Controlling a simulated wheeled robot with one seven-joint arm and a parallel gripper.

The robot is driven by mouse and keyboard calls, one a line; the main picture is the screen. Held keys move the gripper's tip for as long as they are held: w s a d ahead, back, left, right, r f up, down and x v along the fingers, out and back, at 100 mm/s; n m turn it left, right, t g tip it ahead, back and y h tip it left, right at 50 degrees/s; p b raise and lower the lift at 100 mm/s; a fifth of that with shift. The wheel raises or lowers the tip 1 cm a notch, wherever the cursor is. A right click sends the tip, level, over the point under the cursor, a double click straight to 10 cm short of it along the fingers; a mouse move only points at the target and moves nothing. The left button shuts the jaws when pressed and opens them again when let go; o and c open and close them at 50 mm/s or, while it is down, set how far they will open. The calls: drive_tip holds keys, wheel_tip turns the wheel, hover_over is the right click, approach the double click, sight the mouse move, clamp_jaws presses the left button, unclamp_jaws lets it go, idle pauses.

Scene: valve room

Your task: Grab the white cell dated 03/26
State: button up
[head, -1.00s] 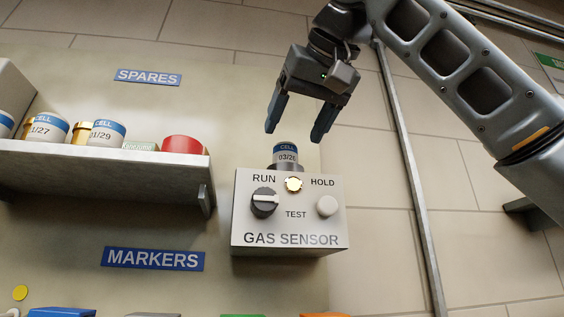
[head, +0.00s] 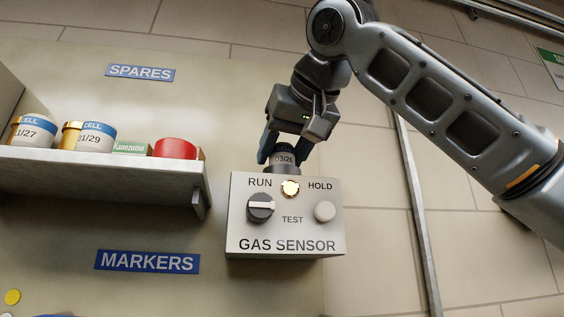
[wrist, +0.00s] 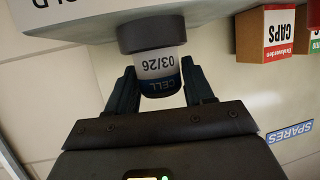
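The white cell dated 03/26 (head: 284,159) stands in the dark socket on top of the gas sensor box (head: 287,222). In the wrist view the cell (wrist: 158,68) shows its date and a blue CELL band, with its other end in the dark collar. My gripper (head: 284,151) is lowered over it from above, one finger on each side. In the wrist view the fingers of my gripper (wrist: 161,84) flank the cell with narrow gaps seeming to remain, so it looks open. The cell is still seated.
A shelf (head: 100,178) at left holds white cells dated 1/27 (head: 33,133) and 01/29 (head: 96,138), a green box (head: 131,149) and a red round item (head: 175,148). The sensor's front has a dial (head: 260,207) and a white button (head: 325,211).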

drive_tip(key=c, duration=0.6)
drive_tip(key=shift+r, duration=0.2)
